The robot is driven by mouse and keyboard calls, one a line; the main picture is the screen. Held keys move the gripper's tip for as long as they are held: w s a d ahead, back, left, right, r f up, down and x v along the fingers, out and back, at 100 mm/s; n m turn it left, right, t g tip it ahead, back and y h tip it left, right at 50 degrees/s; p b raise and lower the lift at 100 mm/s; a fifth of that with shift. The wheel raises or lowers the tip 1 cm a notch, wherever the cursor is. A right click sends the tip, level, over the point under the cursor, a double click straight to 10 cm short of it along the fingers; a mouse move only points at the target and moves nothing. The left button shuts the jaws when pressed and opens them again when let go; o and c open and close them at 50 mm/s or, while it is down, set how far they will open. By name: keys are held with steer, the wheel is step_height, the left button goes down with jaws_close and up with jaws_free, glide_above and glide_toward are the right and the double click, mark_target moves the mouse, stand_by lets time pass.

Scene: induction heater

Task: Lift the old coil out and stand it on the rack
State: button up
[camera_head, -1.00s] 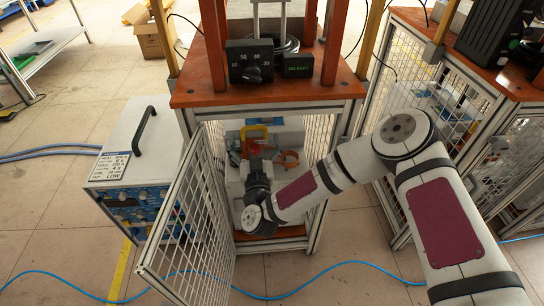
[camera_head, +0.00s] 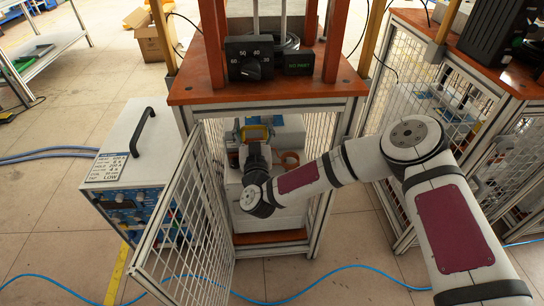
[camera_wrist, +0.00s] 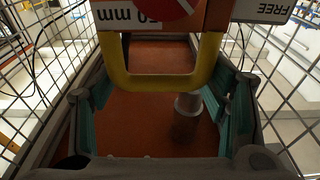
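A yellow U-shaped handle (camera_wrist: 160,82) spans the upper middle of the wrist view, fixed to an orange block with a red disc and a white "50 mm" label (camera_wrist: 130,14). The handle also shows in the head view (camera_head: 254,133), inside the open cabinet. I cannot tell whether it belongs to the old coil. My gripper (camera_wrist: 165,115) is open, with its teal-lined fingers wide apart to either side of the handle. In the head view, my gripper (camera_head: 256,152) reaches into the cabinet. An orange ring (camera_head: 290,157) lies to its right, partly hidden by my arm. I cannot make out the rack.
The mesh door (camera_head: 188,225) stands open to the left. Mesh walls flank the gripper closely in the wrist view. A power unit (camera_head: 132,165) stands left; a blue hose crosses the floor.

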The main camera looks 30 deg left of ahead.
steer(key=c, duration=0.4)
steer(key=shift+r, duration=0.15)
